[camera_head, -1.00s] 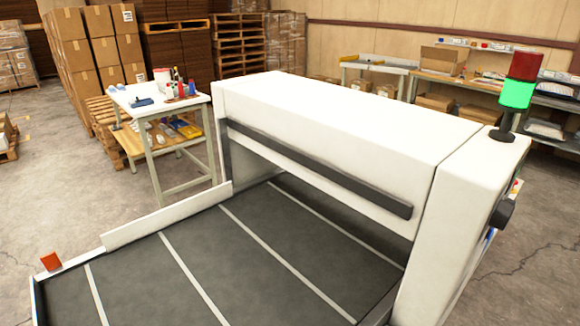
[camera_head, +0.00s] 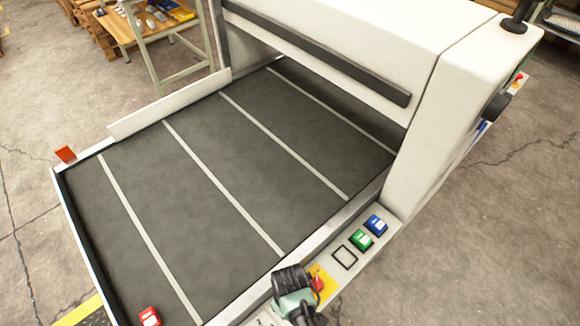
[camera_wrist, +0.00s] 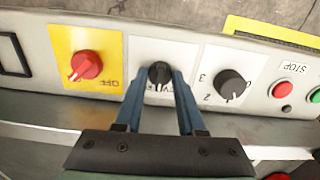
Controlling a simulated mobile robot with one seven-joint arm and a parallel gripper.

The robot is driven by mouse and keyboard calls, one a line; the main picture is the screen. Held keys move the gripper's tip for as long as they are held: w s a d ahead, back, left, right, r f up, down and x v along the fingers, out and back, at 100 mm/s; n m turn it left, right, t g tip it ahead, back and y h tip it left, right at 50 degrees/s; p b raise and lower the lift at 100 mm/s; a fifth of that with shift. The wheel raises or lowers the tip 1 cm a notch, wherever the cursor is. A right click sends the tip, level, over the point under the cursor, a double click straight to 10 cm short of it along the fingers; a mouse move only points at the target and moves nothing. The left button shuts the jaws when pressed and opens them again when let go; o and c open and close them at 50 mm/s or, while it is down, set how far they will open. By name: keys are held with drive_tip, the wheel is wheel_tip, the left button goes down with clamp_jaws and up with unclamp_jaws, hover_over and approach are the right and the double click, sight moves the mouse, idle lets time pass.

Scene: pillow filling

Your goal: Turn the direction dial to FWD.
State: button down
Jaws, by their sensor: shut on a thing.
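The direction dial (camera_wrist: 159,73) is a small black knob on a pale plate in the wrist view. My gripper (camera_wrist: 160,74) has its two blue fingers shut on this knob, one on each side. A label beside the knob shows partly between the fingers, upside down; I cannot read it whole or tell for sure which way the dial points. In the head view my dark wrist and arm (camera_head: 292,282) stand over the control strip at the bottom and hide the dial.
A red switch (camera_wrist: 86,65) on a yellow plate sits left of the dial, and a numbered black knob (camera_wrist: 231,84) right of it. Further right are red (camera_wrist: 282,89) and green buttons.

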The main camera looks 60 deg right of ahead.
drive_tip(key=m+p, duration=0.1)
drive_tip(key=m, duration=0.3)
drive_tip(key=shift+r+m+p, duration=0.1)
drive_tip(key=shift+m+p, duration=0.75)
drive_tip(key=shift+m, duration=1.35)
drive_tip(key=c, duration=0.5)
unclamp_jaws()
wheel_tip(320, 180, up, 13)
drive_tip(key=p, duration=0.1)
